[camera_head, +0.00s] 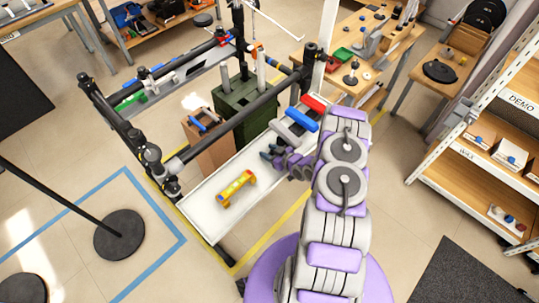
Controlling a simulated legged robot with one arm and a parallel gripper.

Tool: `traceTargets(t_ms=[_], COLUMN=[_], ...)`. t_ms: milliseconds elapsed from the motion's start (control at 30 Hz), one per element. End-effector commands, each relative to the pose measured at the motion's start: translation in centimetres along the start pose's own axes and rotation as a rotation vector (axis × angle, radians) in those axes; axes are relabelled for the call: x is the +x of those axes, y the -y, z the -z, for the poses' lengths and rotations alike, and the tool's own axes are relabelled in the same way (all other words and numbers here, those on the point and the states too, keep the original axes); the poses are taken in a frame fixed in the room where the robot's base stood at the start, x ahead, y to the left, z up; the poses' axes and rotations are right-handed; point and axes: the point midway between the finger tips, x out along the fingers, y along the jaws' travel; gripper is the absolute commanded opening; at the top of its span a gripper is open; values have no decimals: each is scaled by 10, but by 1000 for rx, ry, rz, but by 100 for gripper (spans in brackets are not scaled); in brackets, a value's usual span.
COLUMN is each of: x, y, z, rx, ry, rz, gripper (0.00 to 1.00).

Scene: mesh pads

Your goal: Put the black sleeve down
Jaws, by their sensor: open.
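My gripper (273,156) is over the right part of a white bench top (205,203), at the end of my purple and grey arm. Its dark fingers point left and look open. They are small in this view, and I cannot tell whether they touch anything. I cannot make out the black sleeve for sure. Dark shapes by the fingers could be part of the gripper or the sleeve. My arm hides part of the bench's right side.
A yellow tool (235,188) lies on the bench, left of my gripper. A blue cylinder (302,119) and a red block (314,103) lie behind my gripper. A black pipe frame (232,130) runs along the bench's far side. Bare bench surrounds the yellow tool.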

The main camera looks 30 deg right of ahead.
Motion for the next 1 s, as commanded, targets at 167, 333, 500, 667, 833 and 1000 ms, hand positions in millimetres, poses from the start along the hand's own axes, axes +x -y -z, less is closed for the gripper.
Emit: traceTargets(t_ms=[167,333,500,667,833,1000], x=[-2,-2,-1,-2,-2,-2], y=[-2,1,4,3,1,0], z=[-1,-1,-1,-1,-2,-2], rx=[4,2,-1,1,3,3], ry=[0,3,6,5,3,3], rz=[-2,-3,-2,-1,-1,-2], gripper=[44,28,12,0,0,0])
